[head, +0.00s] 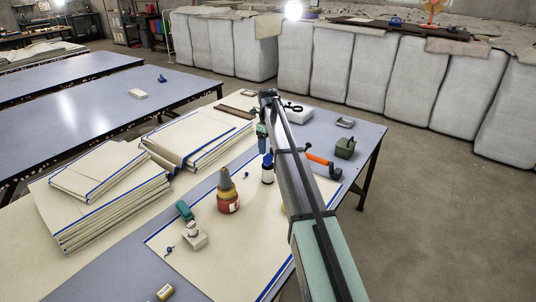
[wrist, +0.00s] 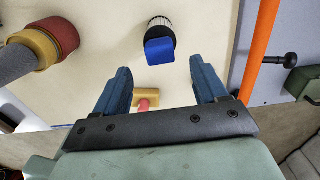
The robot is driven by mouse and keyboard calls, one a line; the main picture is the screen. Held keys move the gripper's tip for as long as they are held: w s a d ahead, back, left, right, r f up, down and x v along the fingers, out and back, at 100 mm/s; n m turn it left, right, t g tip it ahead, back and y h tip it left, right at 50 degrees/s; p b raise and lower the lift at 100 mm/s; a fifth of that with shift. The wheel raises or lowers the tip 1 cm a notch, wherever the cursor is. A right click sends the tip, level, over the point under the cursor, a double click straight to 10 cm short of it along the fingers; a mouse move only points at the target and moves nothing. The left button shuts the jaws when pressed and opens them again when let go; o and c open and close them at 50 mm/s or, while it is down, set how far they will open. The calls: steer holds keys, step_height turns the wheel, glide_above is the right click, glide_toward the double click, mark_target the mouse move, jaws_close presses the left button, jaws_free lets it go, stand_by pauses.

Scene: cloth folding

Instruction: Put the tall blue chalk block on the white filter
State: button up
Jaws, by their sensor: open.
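A blue block (wrist: 160,51) shows end-on in the wrist view, against a black and white ribbed cylinder (wrist: 160,24) that looks like the white filter. In the head view the blue block (head: 268,158) appears upright on the white part of the filter (head: 267,172); the exact contact is too small to tell. My gripper (wrist: 160,67) is open, its two blue fingers spread with nothing held between them. The block lies just past the fingertips, in line with the gap. In the head view my arm partly covers this area.
A red and tan bottle (head: 228,192) stands to the left. An orange-handled tool (head: 320,160) and a green box (head: 345,147) lie to the right. A yellow and pink object (wrist: 146,100) shows between the fingers, lower down. Folded cloth stacks (head: 105,200) fill the left; cream cloth is bare around the bottle.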

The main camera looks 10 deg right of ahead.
mark_target(268, 155)
steer(key=shift+r, duration=2.55)
